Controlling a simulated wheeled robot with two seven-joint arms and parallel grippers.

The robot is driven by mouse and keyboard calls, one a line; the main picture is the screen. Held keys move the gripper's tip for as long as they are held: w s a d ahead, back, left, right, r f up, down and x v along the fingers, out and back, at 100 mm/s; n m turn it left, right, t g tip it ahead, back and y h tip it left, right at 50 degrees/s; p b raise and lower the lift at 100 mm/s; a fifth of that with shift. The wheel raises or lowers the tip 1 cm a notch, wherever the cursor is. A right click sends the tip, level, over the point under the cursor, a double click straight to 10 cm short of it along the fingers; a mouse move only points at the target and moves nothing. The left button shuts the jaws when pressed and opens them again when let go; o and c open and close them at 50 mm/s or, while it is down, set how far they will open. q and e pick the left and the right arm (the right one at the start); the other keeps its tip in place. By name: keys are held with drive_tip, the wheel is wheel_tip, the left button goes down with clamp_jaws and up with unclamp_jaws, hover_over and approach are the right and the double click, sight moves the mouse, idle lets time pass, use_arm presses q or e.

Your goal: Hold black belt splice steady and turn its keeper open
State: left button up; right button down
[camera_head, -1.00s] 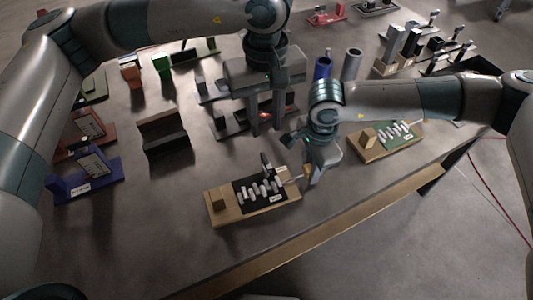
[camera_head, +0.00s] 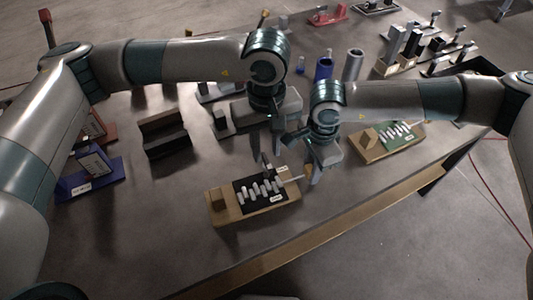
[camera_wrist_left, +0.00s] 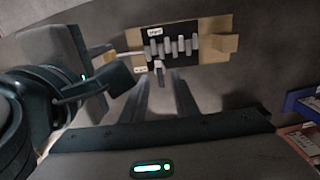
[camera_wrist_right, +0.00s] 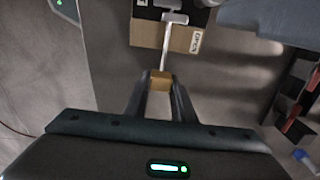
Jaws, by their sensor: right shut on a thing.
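The black belt splice (camera_head: 250,197), with a row of pale pegs, lies on a wooden base (camera_head: 228,217) at the table's front; it also shows in the left wrist view (camera_wrist_left: 151,45). A dark upright grip stands at its back edge. My left gripper (camera_head: 265,153) is open just behind and above this grip, its fingers either side of it in the left wrist view (camera_wrist_left: 163,98), apart from it. The keeper is a pale rod (camera_wrist_right: 166,52) ending in a wooden knob (camera_wrist_right: 160,81). My right gripper (camera_wrist_right: 160,92) is shut on that knob. An OPEN label shows beside the rod.
A green splice on a wooden base (camera_head: 367,151) sits to the right, close to my right gripper. A dark holder (camera_head: 165,142) and a blue stand (camera_head: 92,180) are to the left. Blue and grey cylinders (camera_head: 353,65) stand behind. The table's front edge is near.

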sight(267, 160)
use_arm(q)
drive_tip(key=shift+f, duration=1.5)
clamp_jaws()
drive_tip(key=shift+n, duration=0.3)
drive_tip(key=n, duration=0.4)
drive_tip(key=shift+n, duration=2.1)
